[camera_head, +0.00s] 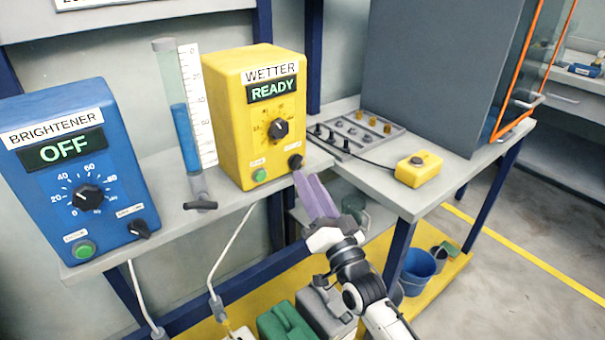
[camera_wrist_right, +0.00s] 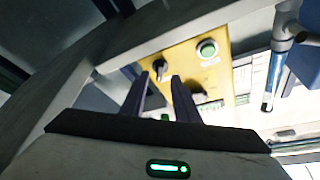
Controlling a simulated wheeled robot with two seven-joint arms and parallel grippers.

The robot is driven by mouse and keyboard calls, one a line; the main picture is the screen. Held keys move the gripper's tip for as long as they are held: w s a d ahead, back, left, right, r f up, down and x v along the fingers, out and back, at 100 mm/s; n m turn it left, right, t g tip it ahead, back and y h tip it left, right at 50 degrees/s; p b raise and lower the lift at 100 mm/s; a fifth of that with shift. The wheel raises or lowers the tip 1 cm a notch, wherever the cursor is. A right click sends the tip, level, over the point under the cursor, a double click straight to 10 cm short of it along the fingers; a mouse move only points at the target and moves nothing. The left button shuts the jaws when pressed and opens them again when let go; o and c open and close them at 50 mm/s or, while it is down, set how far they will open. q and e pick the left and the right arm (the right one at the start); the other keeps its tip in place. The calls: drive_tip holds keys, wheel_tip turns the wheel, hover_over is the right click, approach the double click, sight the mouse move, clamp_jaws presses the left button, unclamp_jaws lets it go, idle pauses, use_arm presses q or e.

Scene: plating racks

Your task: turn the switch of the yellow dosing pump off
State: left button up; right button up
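The yellow dosing pump (camera_head: 225,120), labelled WETTER, stands on the shelf; its display (camera_head: 272,90) reads READY. Its black switch (camera_head: 295,162) is at the lower right of the front face, right of a green button (camera_head: 259,175). My right gripper (camera_head: 306,178) is just below and in front of the switch, with its purple fingers pointing up at it. In the right wrist view, the fingers (camera_wrist_right: 161,80) are apart and the black switch (camera_wrist_right: 160,67) shows between and just beyond their tips. Contact cannot be told. My left gripper is out of view.
The blue BRIGHTENER pump (camera_head: 70,165), reading OFF, stands at the left. A sight tube (camera_head: 180,120) with a valve handle (camera_head: 200,205) stands between the pumps. A yellow button box (camera_head: 418,169) and a panel of knobs (camera_head: 350,137) lie on the bench at the right.

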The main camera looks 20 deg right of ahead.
sight(300, 167)
drive_tip(key=shift+x, duration=1.95)
clamp_jaws()
